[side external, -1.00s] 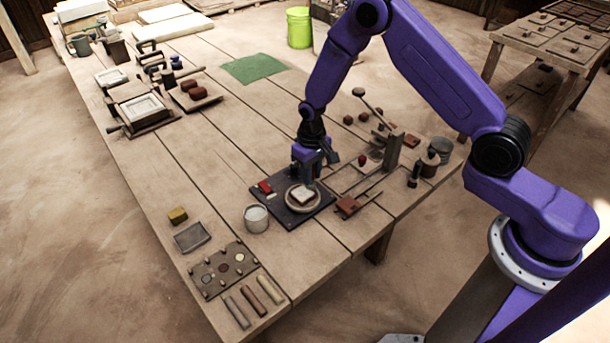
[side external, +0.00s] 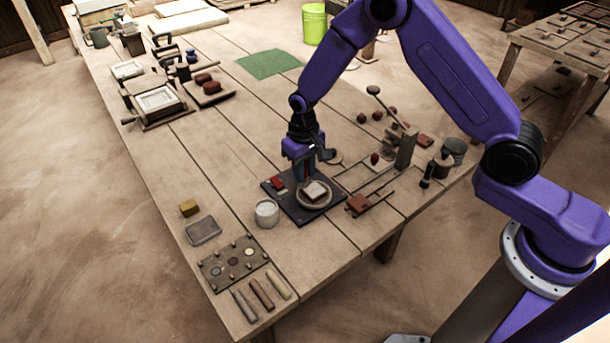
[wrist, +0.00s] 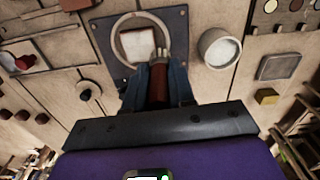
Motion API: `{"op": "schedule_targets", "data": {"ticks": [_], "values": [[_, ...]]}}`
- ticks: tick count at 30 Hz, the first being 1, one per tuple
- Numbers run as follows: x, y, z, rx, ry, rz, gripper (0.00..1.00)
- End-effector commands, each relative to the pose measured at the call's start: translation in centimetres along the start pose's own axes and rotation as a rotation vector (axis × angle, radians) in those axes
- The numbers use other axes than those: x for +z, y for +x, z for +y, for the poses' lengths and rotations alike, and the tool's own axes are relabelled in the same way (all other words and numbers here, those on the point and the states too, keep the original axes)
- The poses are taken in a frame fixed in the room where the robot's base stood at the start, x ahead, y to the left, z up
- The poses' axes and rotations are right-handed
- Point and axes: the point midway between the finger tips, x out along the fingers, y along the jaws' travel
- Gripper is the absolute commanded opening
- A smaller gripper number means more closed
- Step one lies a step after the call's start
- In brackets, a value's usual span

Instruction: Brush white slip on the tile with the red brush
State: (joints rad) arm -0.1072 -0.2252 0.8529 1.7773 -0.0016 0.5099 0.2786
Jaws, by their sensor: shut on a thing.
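My gripper (wrist: 158,88) is shut on the red brush (wrist: 158,80), whose dark red handle sits between the fingers. The pale bristles point at the tile's edge in the wrist view; I cannot tell whether they touch. The tile (wrist: 138,44) is mostly whitish with a reddish edge. It lies on a round pale plate (side external: 314,203) on a dark board (side external: 300,216). In the side view my gripper (side external: 303,172) is just behind and left of the tile (side external: 316,190). A cup of white slip (side external: 267,212) stands left of the board and also shows in the wrist view (wrist: 219,48).
A small red block (side external: 277,183) lies on the board. A wooden press frame (side external: 405,150) stands close on the right. A grey tray (side external: 203,231), yellow sponge (side external: 189,208) and pegged board (side external: 234,263) lie at the left front.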

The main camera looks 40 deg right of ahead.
Motion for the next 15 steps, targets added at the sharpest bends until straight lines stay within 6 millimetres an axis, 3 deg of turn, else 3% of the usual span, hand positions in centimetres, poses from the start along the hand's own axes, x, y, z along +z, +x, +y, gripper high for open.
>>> {"op": "schedule_targets", "data": {"ticks": [15], "values": [[0.0,-4.2,0.0,0.000,0.000,0.001,0.00]]}}
